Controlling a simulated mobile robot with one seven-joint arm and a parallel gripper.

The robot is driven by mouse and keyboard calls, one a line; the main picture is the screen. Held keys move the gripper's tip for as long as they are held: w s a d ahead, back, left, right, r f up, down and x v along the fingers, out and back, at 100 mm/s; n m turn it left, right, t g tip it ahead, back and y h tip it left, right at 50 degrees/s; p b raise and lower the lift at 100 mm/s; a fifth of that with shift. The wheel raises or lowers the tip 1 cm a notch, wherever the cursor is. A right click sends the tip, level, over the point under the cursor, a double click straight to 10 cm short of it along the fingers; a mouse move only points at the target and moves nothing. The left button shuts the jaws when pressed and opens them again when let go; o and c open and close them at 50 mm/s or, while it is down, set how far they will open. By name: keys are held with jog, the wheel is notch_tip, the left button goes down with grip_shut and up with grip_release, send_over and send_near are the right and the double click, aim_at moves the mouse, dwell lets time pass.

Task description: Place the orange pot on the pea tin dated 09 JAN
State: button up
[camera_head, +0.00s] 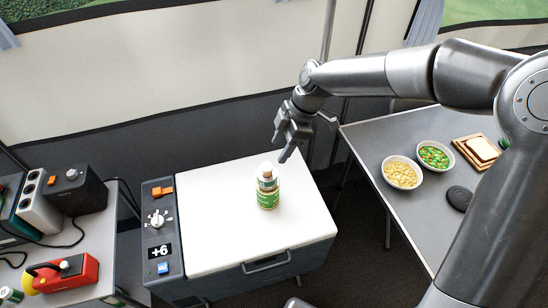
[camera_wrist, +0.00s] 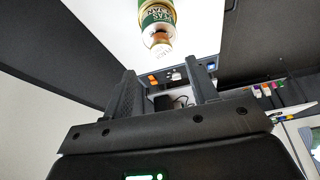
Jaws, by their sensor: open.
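A green-labelled tin (camera_head: 268,199) with gold rims stands upright on the white lid of the cool box (camera_head: 215,230). The stack also shows upside down in the wrist view, where a green label (camera_wrist: 157,14) carries lettering that seems to end in JAN; the full date is not clear.
A grey table at right holds a bowl of pale food (camera_head: 402,173), a bowl of green and orange vegetables (camera_head: 434,156), bread on a board (camera_head: 482,149) and a black disc (camera_head: 459,199). Appliances and a red device (camera_head: 66,274) stand at left. The lid around the stack is clear.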

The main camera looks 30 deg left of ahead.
jog(key=v, duration=0.4)
jog(key=shift+r, duration=0.1)
jog(key=s+d+r+m+t+h, duration=0.1)
jog(key=d+r+m+t+h, duration=0.15)
jog(key=d+m, duration=0.6)
jog(key=s+d+r+m+t+h, duration=0.1)
jog(key=d+r+m+t, duration=0.25)
jog(key=d, duration=0.95)
jog(key=s+d+r+m+t, duration=0.1)
jog(key=s+d+r+m, duration=0.1)
jog(key=s+d+m, duration=0.4)
jog(key=s+d+r+m+t, duration=0.1)
jog(key=s+d+r+m, duration=0.1)
jog(key=s+d+m, duration=0.3)
jog(key=d+m, duration=0.3)
jog(key=d, duration=0.2)
jog(key=shift+s+r+t, duration=0.25)
jog(key=shift+s+t, duration=0.05)
jog(key=shift+s, duration=0.05)
